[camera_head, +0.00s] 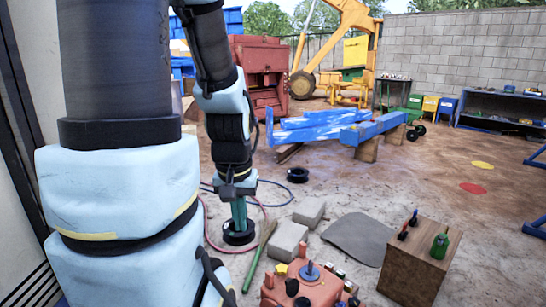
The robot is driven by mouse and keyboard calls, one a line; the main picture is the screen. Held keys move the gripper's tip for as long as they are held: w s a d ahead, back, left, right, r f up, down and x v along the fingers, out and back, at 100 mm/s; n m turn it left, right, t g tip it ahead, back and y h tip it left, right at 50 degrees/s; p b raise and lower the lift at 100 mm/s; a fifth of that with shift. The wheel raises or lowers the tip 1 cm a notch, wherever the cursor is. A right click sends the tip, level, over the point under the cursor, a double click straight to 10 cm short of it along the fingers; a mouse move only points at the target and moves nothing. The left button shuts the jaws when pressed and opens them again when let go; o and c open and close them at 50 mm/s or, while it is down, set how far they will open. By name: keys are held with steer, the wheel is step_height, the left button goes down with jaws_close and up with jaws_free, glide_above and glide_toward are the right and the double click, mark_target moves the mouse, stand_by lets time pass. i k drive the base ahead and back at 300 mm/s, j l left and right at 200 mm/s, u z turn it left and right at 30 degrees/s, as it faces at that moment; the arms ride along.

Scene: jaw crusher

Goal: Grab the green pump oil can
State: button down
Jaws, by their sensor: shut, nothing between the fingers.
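The green pump oil can (440,245) stands upright on top of a wooden box (405,275) at the lower right of the head view. It is small in the picture, and nothing covers it. My gripper (239,222) points down left of the middle of the view, well to the left of the can and apart from it. Its teal fingers are close together, shut and empty. A black round thing (238,238) shows just below the fingertips; I cannot tell whether they touch it.
Two small dark and red items (408,227) share the box top. A red machine part (300,287) and grey blocks (288,240) lie between my gripper and the box. A green rod (259,257) and hoses lie nearby. Open floor extends right of the box.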

mark_target(439, 250)
steer(key=z, duration=0.5)
steer(key=l+z, duration=0.2)
steer(key=z, duration=0.15)
steer(key=i+l+z, duration=0.15)
steer(key=z, duration=0.2)
steer(key=i+l+z, duration=0.1)
steer(key=z, duration=0.25)
steer(key=k, duration=0.15)
steer(key=k+z, duration=0.25)
steer(key=z, duration=0.15)
steer(key=k+l+z, duration=0.15)
steer(key=z, duration=0.25)
steer(key=i+j+z, duration=0.1)
steer(key=i, duration=0.6)
steer(key=i+j+z, duration=0.1)
steer(key=i, duration=0.55)
steer(key=i+j, duration=0.1)
steer(key=i, duration=0.95)
steer(key=i+j, duration=0.1)
steer(key=i, duration=0.9)
steer(key=i+z, duration=0.1)
steer(key=i, duration=0.9)
steer(key=i+j+z, duration=0.1)
steer(key=i, duration=0.9)
steer(key=j, duration=0.1)
